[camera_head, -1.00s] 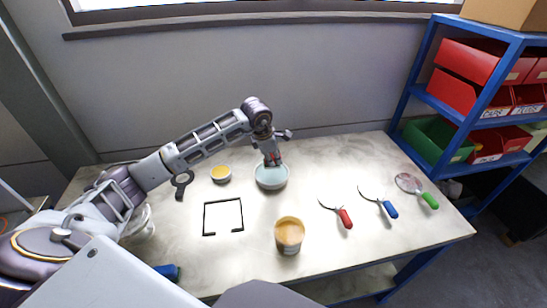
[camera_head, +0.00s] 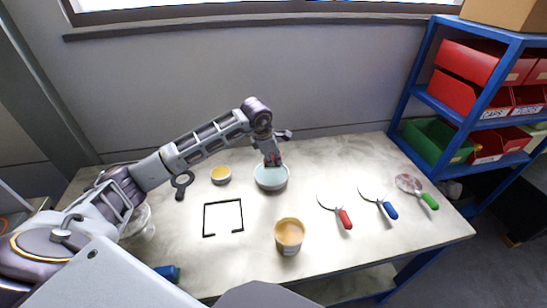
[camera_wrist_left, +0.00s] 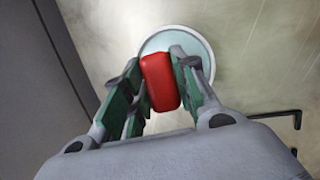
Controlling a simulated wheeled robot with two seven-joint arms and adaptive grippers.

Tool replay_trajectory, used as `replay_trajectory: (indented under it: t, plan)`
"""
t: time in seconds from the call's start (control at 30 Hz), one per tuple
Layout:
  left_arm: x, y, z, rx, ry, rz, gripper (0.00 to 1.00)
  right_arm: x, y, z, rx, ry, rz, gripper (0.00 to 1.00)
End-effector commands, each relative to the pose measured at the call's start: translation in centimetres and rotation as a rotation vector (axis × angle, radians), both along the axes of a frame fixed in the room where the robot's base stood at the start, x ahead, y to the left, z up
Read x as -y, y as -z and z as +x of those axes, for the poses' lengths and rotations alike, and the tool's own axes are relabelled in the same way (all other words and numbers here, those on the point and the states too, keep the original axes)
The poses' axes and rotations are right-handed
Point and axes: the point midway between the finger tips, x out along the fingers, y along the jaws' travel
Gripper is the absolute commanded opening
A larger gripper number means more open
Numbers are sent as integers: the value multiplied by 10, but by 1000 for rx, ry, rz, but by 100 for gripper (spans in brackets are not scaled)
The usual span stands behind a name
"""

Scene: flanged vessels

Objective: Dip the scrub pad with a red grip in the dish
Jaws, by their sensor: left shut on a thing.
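The dish (camera_head: 271,181) is a pale blue-green round bowl on the table, near its back middle. My left gripper (camera_head: 272,161) is over the dish, pointing down. In the left wrist view my left gripper (camera_wrist_left: 160,85) is shut on the red grip (camera_wrist_left: 159,81) of the scrub pad. The dish (camera_wrist_left: 180,38) shows behind and beyond the grip there. The pad below the grip is hidden, so I cannot tell whether it touches the inside of the dish. My right gripper is not in view.
A small yellow-topped cup (camera_head: 221,174) stands left of the dish, and an open can (camera_head: 289,235) stands in front. A black frame outline (camera_head: 205,218) lies between. A red-handled tool (camera_head: 344,217), a blue-handled tool (camera_head: 389,209) and a green-handled tool (camera_head: 429,200) lie right.

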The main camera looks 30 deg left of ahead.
Motion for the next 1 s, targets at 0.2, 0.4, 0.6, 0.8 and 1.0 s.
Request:
replay_trajectory:
  t: [0.2, 0.4, 0.6, 0.8, 1.0]
  plan:
    - [0, -16, 0, 1, 0, 0, 9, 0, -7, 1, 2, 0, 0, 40]
    - [0, -28, 0, 2, 0, 0, 9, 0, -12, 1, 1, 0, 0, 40]
    - [0, -36, 0, 1, 0, 0, 9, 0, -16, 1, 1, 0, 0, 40]
    - [0, -36, 0, 1, 0, 1, 9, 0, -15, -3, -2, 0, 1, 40]
    - [0, -36, 0, 1, 0, 1, 9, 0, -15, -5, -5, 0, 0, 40]
